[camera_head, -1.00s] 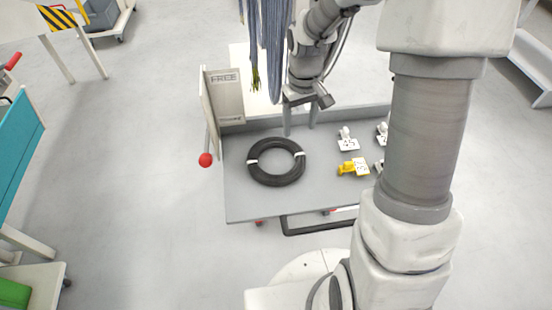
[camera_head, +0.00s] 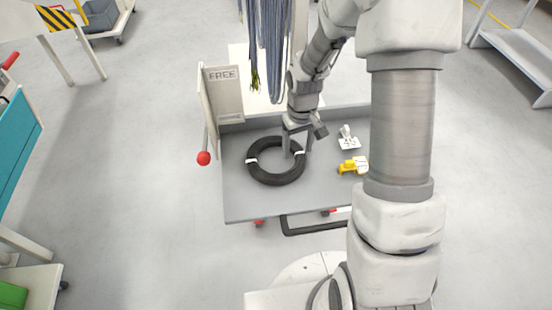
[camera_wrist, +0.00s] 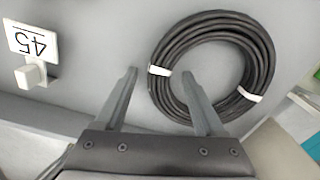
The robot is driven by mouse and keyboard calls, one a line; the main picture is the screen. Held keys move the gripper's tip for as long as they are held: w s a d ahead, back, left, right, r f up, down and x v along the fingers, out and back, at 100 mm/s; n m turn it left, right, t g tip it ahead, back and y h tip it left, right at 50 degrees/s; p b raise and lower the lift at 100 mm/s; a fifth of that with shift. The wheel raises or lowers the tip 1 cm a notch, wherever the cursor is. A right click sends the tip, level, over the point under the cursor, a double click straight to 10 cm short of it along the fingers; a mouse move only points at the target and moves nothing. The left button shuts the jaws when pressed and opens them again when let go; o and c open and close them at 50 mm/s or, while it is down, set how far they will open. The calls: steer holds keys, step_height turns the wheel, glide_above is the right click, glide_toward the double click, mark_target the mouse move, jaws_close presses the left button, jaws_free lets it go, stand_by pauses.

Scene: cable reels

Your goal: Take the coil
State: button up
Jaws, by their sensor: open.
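The coil (camera_head: 262,175) is a black cable ring with white ties, lying flat on the grey cart top (camera_head: 235,205). It also shows in the wrist view (camera_wrist: 258,60). My gripper (camera_head: 297,150) is open at the coil's upper right side, pointing down. In the wrist view my gripper (camera_wrist: 160,74) has one finger outside the ring and the other over its hole, with a white-tied stretch of the ring between the tips. I cannot tell how far down the fingertips reach.
A yellow fitting (camera_head: 350,167) and a white fitting with a tag (camera_head: 348,138) lie right of the coil. A panel marked FREE (camera_head: 223,95) stands at the cart's back left, beside a red ball knob (camera_head: 203,158). Grey-blue cables (camera_head: 270,50) hang behind my gripper.

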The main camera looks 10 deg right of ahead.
jaws_close()
steer(key=shift+r, duration=0.1)
stand_by(1.2)
